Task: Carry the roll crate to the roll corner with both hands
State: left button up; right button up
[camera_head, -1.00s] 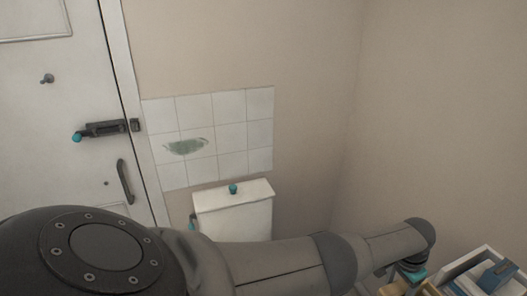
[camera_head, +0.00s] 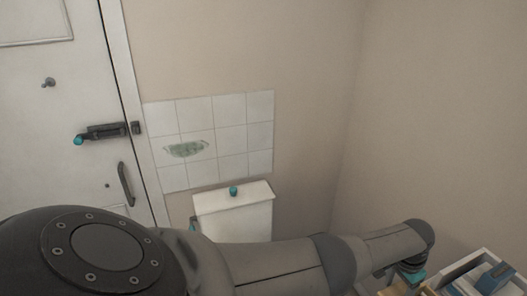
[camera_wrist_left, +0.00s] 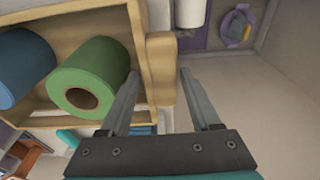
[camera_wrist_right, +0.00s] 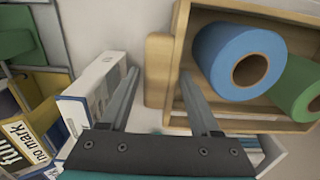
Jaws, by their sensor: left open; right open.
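The roll crate is a light wooden box with a blue roll (camera_wrist_right: 240,62) and a green roll (camera_wrist_left: 95,75) in it. In the left wrist view its end tab (camera_wrist_left: 160,48) lies between the fingers of my left gripper (camera_wrist_left: 160,75), which is open. In the right wrist view the opposite end tab (camera_wrist_right: 157,50) lies between the fingers of my right gripper (camera_wrist_right: 159,73), also open. I cannot tell whether the fingers touch the tabs. In the head view my arm hides most of the crate. I cannot make out the roll corner for certain.
In the right wrist view a white box (camera_wrist_right: 92,90) and a yellow and black box (camera_wrist_right: 25,130) stand close beside my right gripper. A purple ring-shaped thing (camera_wrist_left: 236,28) lies beyond the left gripper. The head view shows a white cistern (camera_head: 235,215) and a door (camera_head: 60,120).

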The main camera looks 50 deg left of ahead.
pick_arm(q)
jog(key=shift+s+a+r+p, duration=0.1)
jog(key=shift+s+r+p, duration=0.1)
jog(key=shift+r+p, duration=1.4)
jog(key=shift+s+a+r+p, duration=0.1)
jog(key=shift+s+r+p, duration=0.1)
jog(key=shift+r+p, duration=1.4)
pick_arm(e)
jog(key=shift+r+p, duration=0.3)
jog(key=shift+r, duration=3.3)
pick_arm(q)
jog(key=shift+s+r+p, duration=0.15)
jog(key=shift+r+p, duration=0.45)
jog(key=shift+r, duration=0.1)
pick_arm(e)
jog(key=shift+r, duration=0.6)
pick_arm(q)
jog(key=shift+r, duration=0.15)
pick_arm(e)
jog(key=shift+f, duration=0.2)
pick_arm(q)
notch_tip(320, 180, up, 15)
jog(key=s, duration=0.2)
jog(key=shift+a, duration=0.3)
pick_arm(e)
notch_tip(320, 180, up, 9)
pick_arm(q)
jog(key=shift+s, duration=0.1)
pick_arm(e)
jog(key=shift+r, duration=0.1)
